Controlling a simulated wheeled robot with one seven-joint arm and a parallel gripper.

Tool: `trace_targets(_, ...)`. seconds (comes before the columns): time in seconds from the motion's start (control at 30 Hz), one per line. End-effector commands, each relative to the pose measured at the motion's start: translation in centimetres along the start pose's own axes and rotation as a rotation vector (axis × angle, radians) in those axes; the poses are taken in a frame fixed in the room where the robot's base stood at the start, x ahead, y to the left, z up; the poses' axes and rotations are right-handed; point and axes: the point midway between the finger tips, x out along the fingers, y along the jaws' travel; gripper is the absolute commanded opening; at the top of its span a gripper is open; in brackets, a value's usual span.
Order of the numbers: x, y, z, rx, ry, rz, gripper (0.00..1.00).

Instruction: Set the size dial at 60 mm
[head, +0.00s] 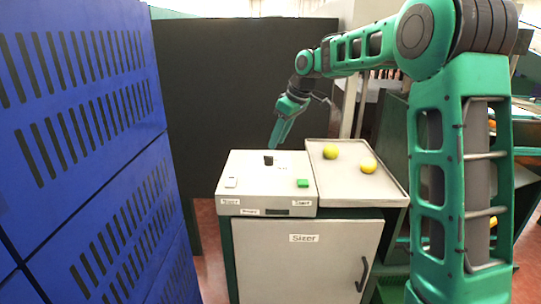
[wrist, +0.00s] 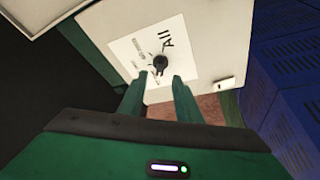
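The size dial is a small black knob (head: 268,160) on the white top panel of the sizer box (head: 262,187). In the wrist view the knob (wrist: 160,62) sits on a printed scale plate (wrist: 135,57), with large letters that look like "All" beside it. The smaller scale marks are too small to read, so I cannot tell the setting. My gripper (head: 273,146) points down above the back of the panel, close to the knob. In the wrist view its two green fingers (wrist: 158,78) are apart, with the knob just beyond the gap between their tips. Nothing is held.
A white switch (head: 231,182) and a green button (head: 302,183) are on the panel. A grey tray (head: 385,191) with two yellow-green fruits (head: 330,152) adjoins on the right. Blue slotted crates (head: 85,130) stand left, and a dark partition (head: 220,80) stands behind.

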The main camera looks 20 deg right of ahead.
Motion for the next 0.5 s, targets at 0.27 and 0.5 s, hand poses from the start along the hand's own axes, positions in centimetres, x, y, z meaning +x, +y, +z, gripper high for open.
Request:
trace_targets(0.27,4.6,-0.1,0.1,0.000,-0.002,-0.001,0.31)
trace_targets(0.5,6.3,0.0,0.1,0.001,-0.001,0.001,0.31)
